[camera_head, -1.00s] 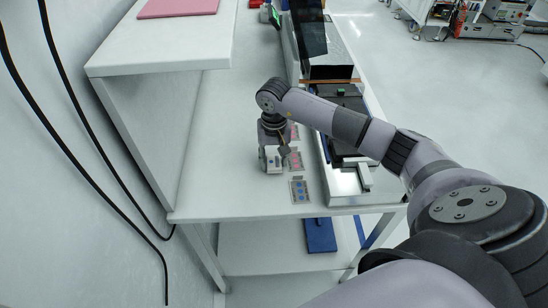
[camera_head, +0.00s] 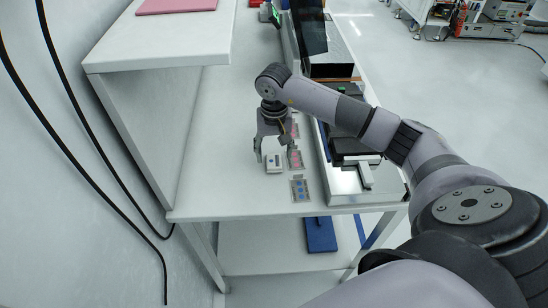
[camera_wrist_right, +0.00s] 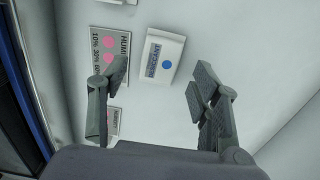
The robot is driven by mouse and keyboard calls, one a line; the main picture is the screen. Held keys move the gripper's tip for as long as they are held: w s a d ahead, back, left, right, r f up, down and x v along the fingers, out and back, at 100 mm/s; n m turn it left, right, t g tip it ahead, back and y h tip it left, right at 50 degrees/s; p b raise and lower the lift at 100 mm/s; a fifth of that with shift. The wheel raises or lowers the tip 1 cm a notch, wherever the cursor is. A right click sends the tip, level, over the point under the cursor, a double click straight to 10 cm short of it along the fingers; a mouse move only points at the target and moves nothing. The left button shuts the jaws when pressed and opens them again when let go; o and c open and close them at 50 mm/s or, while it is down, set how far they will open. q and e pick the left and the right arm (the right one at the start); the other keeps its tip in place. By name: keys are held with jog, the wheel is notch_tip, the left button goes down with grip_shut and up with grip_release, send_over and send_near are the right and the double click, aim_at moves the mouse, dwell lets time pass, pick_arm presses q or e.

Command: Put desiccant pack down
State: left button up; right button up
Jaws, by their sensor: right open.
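The desiccant pack (camera_head: 274,163) is a small white block lying on the white bench top. In the right wrist view the pack (camera_wrist_right: 161,57) shows a blue dot and dark print. My right gripper (camera_head: 270,147) is above the bench, just behind the pack. In the right wrist view its two fingers (camera_wrist_right: 158,84) are spread wide, with the pack beyond and between them, touching neither. My left gripper is in neither view.
Humidity cards with pink dots (camera_wrist_right: 108,46) lie close beside the pack. A card with blue dots (camera_head: 300,189) lies nearer the bench edge. A black and silver machine (camera_head: 352,172) stands to the right. A white shelf (camera_head: 160,45) rises at the left.

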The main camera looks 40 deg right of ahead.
notch_tip(320, 180, up, 8)
jog(key=b, duration=0.1)
jog(key=shift+b, duration=0.4)
jog(key=shift+o, duration=1)
jog(key=shift+r, duration=0.6)
jog(key=o, duration=0.4)
jog(key=m, duration=0.2)
jog(key=r+m, duration=0.1)
jog(key=m, duration=0.1)
jog(key=shift+w+r+b, duration=0.1)
jog(key=shift+b, duration=0.25)
jog(key=shift+c, duration=0.2)
jog(key=r+m, duration=0.1)
jog(key=m, duration=1.3)
send_over(274, 161)
jog(key=f, duration=0.9)
jog(key=shift+s, duration=0.2)
jog(key=f, duration=0.2)
jog(key=f+p, duration=0.1)
jog(key=f, duration=0.1)
jog(key=shift+w+f, duration=0.2)
jog(key=shift+f, duration=0.05)
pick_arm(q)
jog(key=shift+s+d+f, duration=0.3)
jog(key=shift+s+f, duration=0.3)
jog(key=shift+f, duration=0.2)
pick_arm(e)
jog(key=shift+f, duration=0.55)
